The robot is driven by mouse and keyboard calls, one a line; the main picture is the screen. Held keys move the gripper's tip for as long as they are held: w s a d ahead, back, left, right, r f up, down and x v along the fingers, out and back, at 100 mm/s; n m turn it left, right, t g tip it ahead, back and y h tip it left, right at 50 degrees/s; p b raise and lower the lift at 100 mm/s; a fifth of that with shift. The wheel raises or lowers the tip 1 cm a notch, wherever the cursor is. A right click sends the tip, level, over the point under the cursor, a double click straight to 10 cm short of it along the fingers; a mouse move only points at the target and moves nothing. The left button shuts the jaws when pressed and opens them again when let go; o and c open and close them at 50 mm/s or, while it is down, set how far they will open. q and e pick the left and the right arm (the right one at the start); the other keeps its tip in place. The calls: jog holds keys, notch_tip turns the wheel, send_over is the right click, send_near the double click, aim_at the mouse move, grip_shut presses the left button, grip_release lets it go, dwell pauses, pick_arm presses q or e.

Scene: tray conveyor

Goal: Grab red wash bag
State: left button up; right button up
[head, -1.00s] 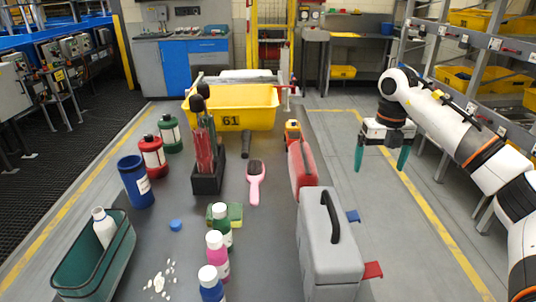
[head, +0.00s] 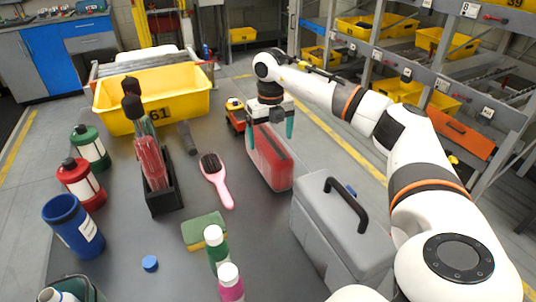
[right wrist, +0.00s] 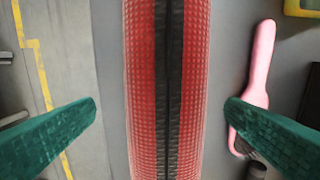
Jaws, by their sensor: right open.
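The red wash bag (head: 270,160) stands on the grey table, between the pink hairbrush and the grey toolbox. In the right wrist view the bag (right wrist: 138,90) runs top to bottom through the middle, with a dark zip along it. My right gripper (head: 270,136) is above the bag, its green fingers open on either side of its top. In the right wrist view the gripper (right wrist: 163,112) has a finger to each side of the bag, both apart from it. My left gripper is not in view.
A grey toolbox (head: 318,212) stands in front of the bag. A pink hairbrush (head: 222,187) lies to its left. A toy truck (head: 235,117) is just behind it. A yellow bin (head: 115,113) stands at the back left.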

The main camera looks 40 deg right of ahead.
jog(key=shift+a+f, duration=0.15)
jog(key=shift+f, duration=0.45)
notch_tip(320, 180, down, 4)
jog(key=shift+a+f+p, duration=0.1)
jog(key=shift+f+p, duration=0.15)
jog(key=shift+p, duration=0.15)
jog(key=shift+c, duration=0.2)
jog(key=shift+r, duration=0.1)
jog(key=c, duration=1.3)
